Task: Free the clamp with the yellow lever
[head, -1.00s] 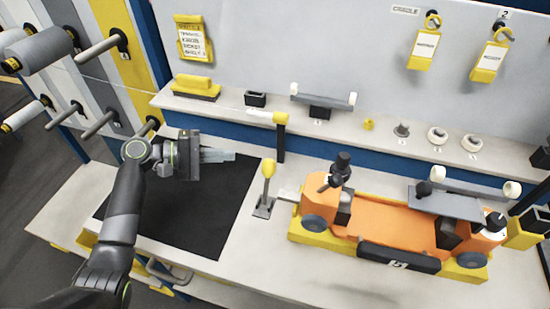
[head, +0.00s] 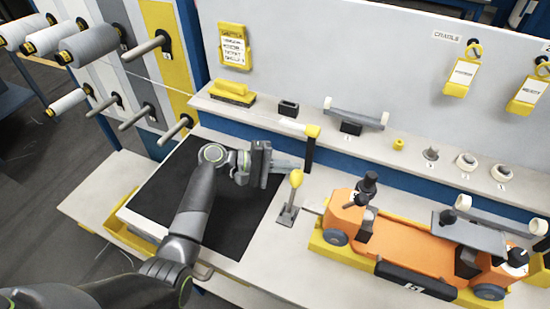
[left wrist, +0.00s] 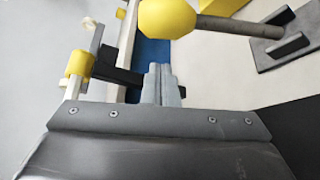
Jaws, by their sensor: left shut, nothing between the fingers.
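The yellow-knobbed lever (head: 296,180) stands upright on a small grey base plate (head: 287,216) at the right edge of the black mat, left of the orange carriage (head: 405,240). In the left wrist view its yellow knob (left wrist: 167,16) is large at the top, with its dark rod running right to the base (left wrist: 282,40). My left gripper (head: 297,164) is shut and empty, its fingertips just behind the knob in the head view. In the left wrist view the closed fingers (left wrist: 160,85) point up, just below the knob; I cannot tell whether they touch it. My right gripper is not in view.
A shelf (head: 260,117) holds several small parts along the back. The black mat (head: 233,225) is clear beneath my left arm. Spools (head: 90,45) hang at the far left.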

